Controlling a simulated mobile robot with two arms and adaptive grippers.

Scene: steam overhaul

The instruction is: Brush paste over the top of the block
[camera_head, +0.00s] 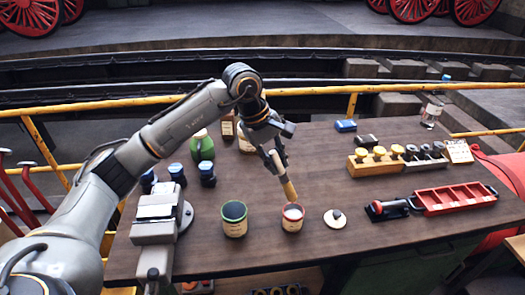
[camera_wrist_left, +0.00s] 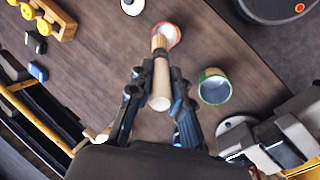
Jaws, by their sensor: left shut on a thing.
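My left gripper (camera_head: 277,162) is shut on a brush (camera_head: 288,188) with a pale wooden handle. It also shows in the left wrist view (camera_wrist_left: 158,78), with the brush (camera_wrist_left: 161,88) between its fingers. The brush points down at the mouth of a red-rimmed can (camera_head: 291,224) holding white paste; whether its tip touches the paste is unclear. The can also shows in the left wrist view (camera_wrist_left: 177,39). A grey vice (camera_head: 153,233) at the table's left has pale metal on top; I cannot tell whether this is the block. My right gripper is not in view.
A green-rimmed can (camera_head: 234,226) stands left of the red-rimmed one. A round pale lid (camera_head: 336,218) lies to its right. Dark jars (camera_head: 177,174) and a green bottle (camera_head: 202,146) stand behind. A red tray (camera_head: 455,198) lies far right.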

